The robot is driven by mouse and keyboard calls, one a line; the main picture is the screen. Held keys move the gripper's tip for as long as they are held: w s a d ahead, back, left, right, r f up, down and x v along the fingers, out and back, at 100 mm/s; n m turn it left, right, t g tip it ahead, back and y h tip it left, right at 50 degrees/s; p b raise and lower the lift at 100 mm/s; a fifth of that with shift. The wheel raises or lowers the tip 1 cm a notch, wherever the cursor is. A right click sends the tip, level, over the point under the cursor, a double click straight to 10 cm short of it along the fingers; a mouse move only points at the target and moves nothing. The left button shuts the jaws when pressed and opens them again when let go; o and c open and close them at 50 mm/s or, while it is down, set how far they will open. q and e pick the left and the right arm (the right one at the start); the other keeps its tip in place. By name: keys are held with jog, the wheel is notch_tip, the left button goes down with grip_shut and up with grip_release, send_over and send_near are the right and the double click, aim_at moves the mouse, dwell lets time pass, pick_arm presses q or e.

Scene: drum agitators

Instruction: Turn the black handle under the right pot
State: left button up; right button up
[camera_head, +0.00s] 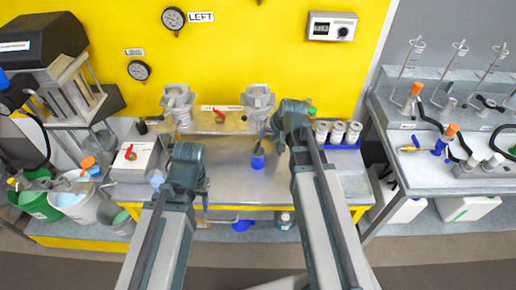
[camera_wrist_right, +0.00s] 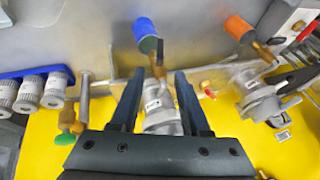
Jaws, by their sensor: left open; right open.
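The right pot (camera_head: 257,97) is a grey metal vessel on the rail by the yellow wall. It also shows in the right wrist view (camera_wrist_right: 163,113), seen between my fingers. A dark handle-like piece (camera_wrist_right: 160,52) stands by the pot's blue-ended outlet (camera_wrist_right: 146,32); I cannot be sure that it is the black handle. My right gripper (camera_head: 275,130) is at the right side of the pot. Its two fingers (camera_wrist_right: 159,78) are apart, with nothing clearly gripped. My left gripper (camera_head: 188,170) is over the bench's front left, away from the pot; its fingertips are unclear.
The left pot (camera_head: 177,102) stands on the same rail. White-capped jars in a blue tray (camera_head: 344,145) stand right of my right gripper. A green-ended valve (camera_wrist_right: 66,137) is near it. A box with a red lever (camera_head: 130,158) is at left. The bench middle (camera_head: 228,172) is mostly clear.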

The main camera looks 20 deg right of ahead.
aim_at(260, 144)
jog(key=b+x, duration=0.9)
jog(key=x, duration=0.2)
jog(key=shift+w+a+f+b, duration=0.1)
jog(key=shift+w+f+b, duration=0.1)
jog(key=shift+f+b, duration=0.15)
grip_shut()
